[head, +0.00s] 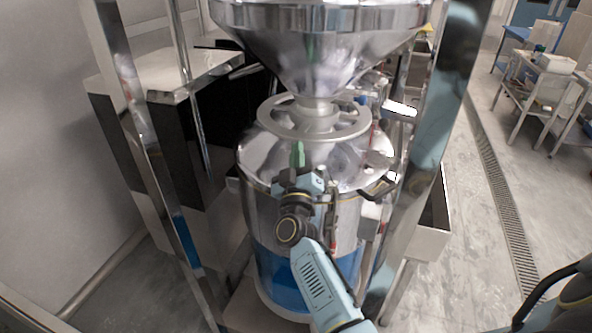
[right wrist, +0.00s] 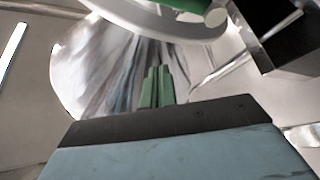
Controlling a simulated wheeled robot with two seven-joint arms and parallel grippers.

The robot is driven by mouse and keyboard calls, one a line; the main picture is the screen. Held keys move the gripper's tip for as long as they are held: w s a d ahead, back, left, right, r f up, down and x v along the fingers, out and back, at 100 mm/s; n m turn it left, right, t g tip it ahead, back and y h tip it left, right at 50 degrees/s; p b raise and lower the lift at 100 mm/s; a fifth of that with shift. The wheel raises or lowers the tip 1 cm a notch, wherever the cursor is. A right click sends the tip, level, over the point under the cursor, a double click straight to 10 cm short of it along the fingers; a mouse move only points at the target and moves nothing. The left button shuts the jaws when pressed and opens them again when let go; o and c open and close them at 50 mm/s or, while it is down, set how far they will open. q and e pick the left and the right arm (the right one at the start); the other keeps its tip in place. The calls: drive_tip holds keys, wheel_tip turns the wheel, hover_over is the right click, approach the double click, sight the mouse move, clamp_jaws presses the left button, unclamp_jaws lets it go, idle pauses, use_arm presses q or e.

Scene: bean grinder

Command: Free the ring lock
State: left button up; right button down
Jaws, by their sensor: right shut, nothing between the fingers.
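The ring lock (head: 315,118) is a silver spoked ring around the neck below the steel hopper (head: 322,45), above the domed lid of the grinder's drum (head: 262,215). My right gripper (head: 298,150) is in front of the drum, its green fingers pointing up at the ring's near rim. Its fingers are together and empty. In the right wrist view the fingers (right wrist: 157,85) stand below the pale curved rim of the ring (right wrist: 165,22). I cannot tell whether they touch it. My left gripper is not in view.
Shiny steel posts (head: 432,130) flank the grinder on both sides. A clamp handle (head: 380,188) sticks out at the drum's right. A black-sided cabinet (head: 185,140) stands at the left. A trolley (head: 540,85) stands far right, with open floor between.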

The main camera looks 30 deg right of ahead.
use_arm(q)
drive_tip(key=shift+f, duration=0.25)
use_arm(e)
drive_tip(key=shift+s+d+f, duration=0.2)
drive_tip(key=shift+d+f, duration=0.05)
drive_tip(key=shift+f, duration=0.3)
drive_tip(key=shift+s+d+f, duration=0.25)
drive_tip(key=shift+f, duration=0.35)
drive_tip(key=shift+s+d+f, duration=0.2)
drive_tip(key=shift+d+f, duration=0.05)
drive_tip(key=shift+f, duration=0.3)
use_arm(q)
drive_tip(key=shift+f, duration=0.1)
use_arm(e)
drive_tip(key=shift+f, duration=0.1)
